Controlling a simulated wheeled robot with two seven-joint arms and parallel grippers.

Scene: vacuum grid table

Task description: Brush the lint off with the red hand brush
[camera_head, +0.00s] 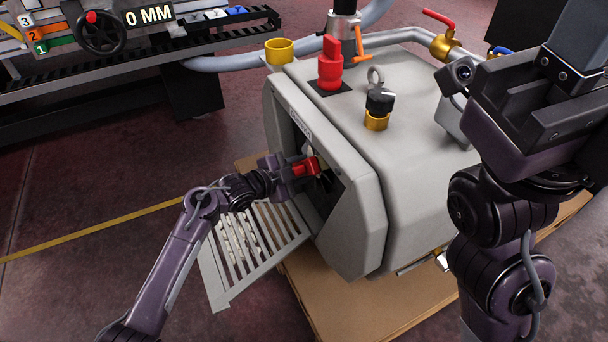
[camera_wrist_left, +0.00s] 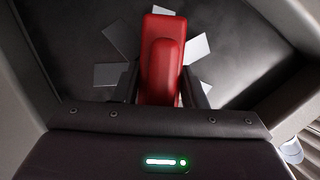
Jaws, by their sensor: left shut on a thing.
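The red hand brush (camera_head: 305,167) is held in my left gripper (camera_head: 300,170) at the open front of the grey housing (camera_head: 372,212). In the left wrist view the brush (camera_wrist_left: 163,55) stands between the two dark fingers, which are shut on it. Several flat pale pieces, which look like lint (camera_wrist_left: 112,75), lie around the brush on a dark surface inside the housing. The brush hides part of them, and its bristles are not visible. My right gripper (camera_head: 520,110) is raised at the upper right, and its fingers cannot be made out clearly.
A slatted grey panel (camera_head: 222,282) slopes out below the opening, with pale marks on it. The opening's side walls are close to my left gripper. A red handle (camera_head: 330,68), a black-topped brass fitting (camera_head: 378,108) and a yellow cup (camera_head: 279,51) stand on or beside the housing.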

